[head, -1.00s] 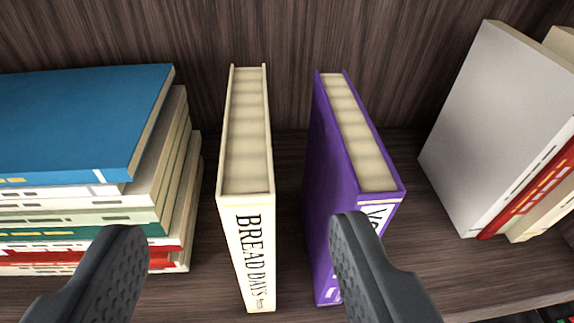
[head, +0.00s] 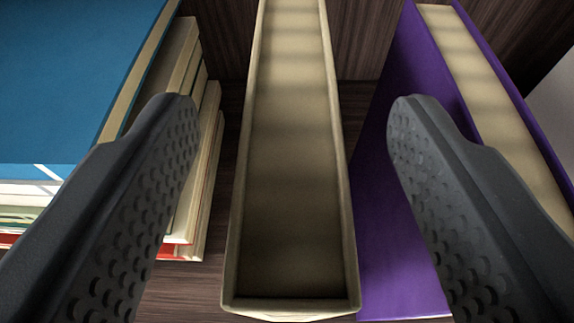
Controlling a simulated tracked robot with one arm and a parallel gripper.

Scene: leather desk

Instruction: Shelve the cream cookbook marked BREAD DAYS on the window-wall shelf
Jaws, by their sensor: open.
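The cream cookbook (head: 292,150) stands upright on the dark wood shelf (head: 232,100), seen from above with its page edges up. Its spine with the BREAD DAYS lettering is hidden below the picture's lower edge now. My gripper (head: 290,115) is open, with one dark finger on each side of the cookbook. A gap shows between the left finger and the book, and another on the right, so neither finger touches it in the picture. The right finger overlaps the purple book beside it.
A purple book (head: 400,230) stands upright close on the right. A stack of lying books with a blue one (head: 65,75) on top is on the left, near the left finger. The wood back panel (head: 215,40) rises behind.

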